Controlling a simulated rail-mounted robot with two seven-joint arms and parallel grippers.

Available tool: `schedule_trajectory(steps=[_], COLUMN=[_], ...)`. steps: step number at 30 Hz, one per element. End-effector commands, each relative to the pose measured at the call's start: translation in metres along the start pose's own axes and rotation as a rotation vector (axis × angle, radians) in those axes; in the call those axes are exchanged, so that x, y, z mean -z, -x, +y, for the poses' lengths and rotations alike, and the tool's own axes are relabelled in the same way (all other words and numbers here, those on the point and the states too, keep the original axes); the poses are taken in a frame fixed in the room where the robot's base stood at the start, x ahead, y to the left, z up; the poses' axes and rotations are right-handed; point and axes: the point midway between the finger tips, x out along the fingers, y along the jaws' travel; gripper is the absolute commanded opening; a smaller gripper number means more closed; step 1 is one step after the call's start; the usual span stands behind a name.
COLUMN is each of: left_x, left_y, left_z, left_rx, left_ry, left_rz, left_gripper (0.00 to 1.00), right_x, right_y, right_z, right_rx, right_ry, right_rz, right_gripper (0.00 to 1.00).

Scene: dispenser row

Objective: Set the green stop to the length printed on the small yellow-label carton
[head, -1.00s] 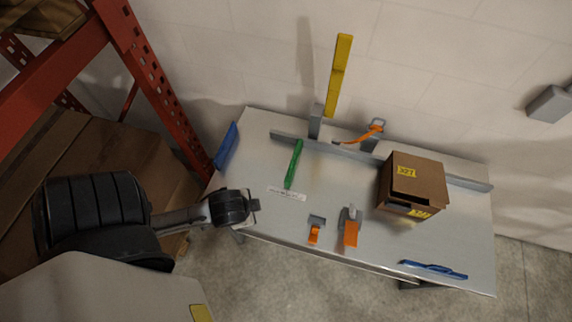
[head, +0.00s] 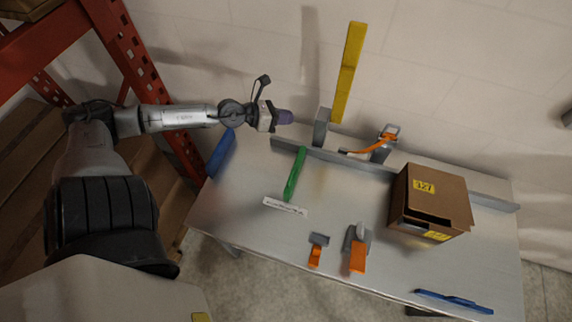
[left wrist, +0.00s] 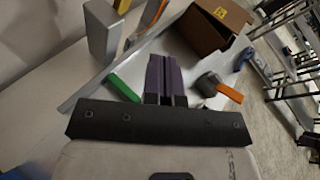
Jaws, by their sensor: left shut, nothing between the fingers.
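The green stop (head: 295,174) is a bar lying across the metal table, its far end near the grey rail and its near end by a white printed scale strip (head: 285,207). The carton (head: 430,202) is brown with yellow labels and stands at the table's right; the print is too small to read surely. My left gripper (head: 285,117) is over the table's back left edge, left of the grey post, apart from the stop. In the left wrist view its purple fingers (left wrist: 163,80) are together and empty, with the green stop (left wrist: 124,87) to their left. My right gripper is not seen.
A grey post (head: 321,128) with a tall yellow bar (head: 348,72) stands at the back rail (head: 350,157). An orange-handled clamp (head: 376,146) sits right of it. Two orange-tipped parts (head: 357,256) line the front edge. Blue handles mark both table ends. A red rack stands left.

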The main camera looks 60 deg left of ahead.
Motion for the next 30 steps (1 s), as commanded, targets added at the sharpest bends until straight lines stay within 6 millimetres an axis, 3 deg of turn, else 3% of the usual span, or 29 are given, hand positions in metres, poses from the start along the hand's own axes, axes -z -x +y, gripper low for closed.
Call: schedule_trajectory(steps=[3,9,18,23,30], left_x=[0.044,0.097,0.126,0.134,0.161], left_y=[0.007,0.032,0.056,0.048,0.023], left_z=[0.004,0.009,0.006,0.006,0.005], left_rx=[0.052,0.159,0.299,0.308,0.307], left_ry=[-0.213,-0.46,-0.593,-0.615,-0.613], left_rz=[0.258,0.605,0.813,0.805,0.802], left_gripper=[0.0,0.0,0.0,0.0,0.0], right_x=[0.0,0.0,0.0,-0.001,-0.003], right_y=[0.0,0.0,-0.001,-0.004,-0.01], right_z=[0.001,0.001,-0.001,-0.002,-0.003], right_rx=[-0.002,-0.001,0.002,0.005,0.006], right_ry=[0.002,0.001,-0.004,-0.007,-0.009], right_rz=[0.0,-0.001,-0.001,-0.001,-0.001], right_gripper=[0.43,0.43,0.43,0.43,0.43])
